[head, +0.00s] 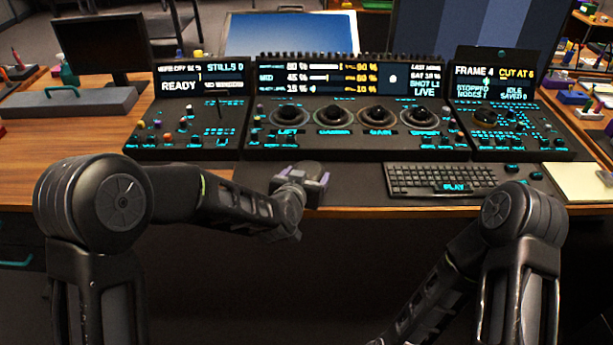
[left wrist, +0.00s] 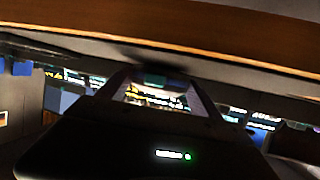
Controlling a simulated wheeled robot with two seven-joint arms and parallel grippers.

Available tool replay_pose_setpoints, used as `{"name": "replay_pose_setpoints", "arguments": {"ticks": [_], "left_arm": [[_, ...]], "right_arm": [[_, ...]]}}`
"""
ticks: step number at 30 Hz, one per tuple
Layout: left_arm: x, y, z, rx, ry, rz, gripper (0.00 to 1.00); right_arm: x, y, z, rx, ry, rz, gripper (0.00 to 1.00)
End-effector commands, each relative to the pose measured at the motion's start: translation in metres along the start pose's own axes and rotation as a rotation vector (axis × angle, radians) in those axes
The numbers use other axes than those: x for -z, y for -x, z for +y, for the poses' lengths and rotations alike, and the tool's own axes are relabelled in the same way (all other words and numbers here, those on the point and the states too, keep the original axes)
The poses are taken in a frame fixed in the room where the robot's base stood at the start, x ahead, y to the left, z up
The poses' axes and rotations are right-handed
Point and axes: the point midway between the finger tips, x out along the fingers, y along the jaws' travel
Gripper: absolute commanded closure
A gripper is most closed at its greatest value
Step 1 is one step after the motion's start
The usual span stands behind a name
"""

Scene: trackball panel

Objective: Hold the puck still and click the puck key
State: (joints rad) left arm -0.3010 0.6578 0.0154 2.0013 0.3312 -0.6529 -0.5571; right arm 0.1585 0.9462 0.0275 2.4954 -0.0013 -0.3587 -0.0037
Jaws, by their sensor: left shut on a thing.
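The puck (head: 309,168) is a small dark device on the dark mat near the front edge of the desk, left of the keyboard. My left gripper (head: 303,179) reaches it from the front and is shut on it, with pale purple-grey fingers at its sides. The gripper covers much of the puck, and I cannot make out the puck key. In the left wrist view the two fingers (left wrist: 158,92) stand apart, with a dark blurred shape between their tips. My right arm comes in at the lower right, but its gripper is out of view.
A keyboard (head: 442,179) lies right of the puck. Behind it stands the wide trackball console (head: 345,142), with a left panel (head: 195,137) and a right panel (head: 510,137). A yellowish pad (head: 582,181) lies at the far right. The mat left of the puck is clear.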

Motion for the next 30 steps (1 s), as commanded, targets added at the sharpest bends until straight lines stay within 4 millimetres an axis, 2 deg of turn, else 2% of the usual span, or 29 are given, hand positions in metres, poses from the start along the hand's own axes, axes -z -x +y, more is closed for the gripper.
{"name": "replay_pose_setpoints", "arguments": {"ticks": [17,18,26,30], "left_arm": [[-0.0057,-0.0026,0.0001,0.000,0.000,0.001,0.58],[-0.0056,-0.0023,0.0001,0.000,0.000,0.000,0.22],[-0.0056,-0.0023,0.0000,0.000,0.000,0.000,0.01],[-0.0055,-0.0023,0.0000,0.000,0.000,0.000,0.00]], "right_arm": [[-0.0001,-0.0061,0.0024,0.000,0.000,0.000,1.00],[-0.0001,-0.0054,0.0021,0.000,0.000,0.000,1.00],[0.0000,-0.0053,0.0021,0.000,0.000,0.000,1.00],[0.0000,-0.0053,0.0021,0.000,0.000,0.000,1.00]]}}
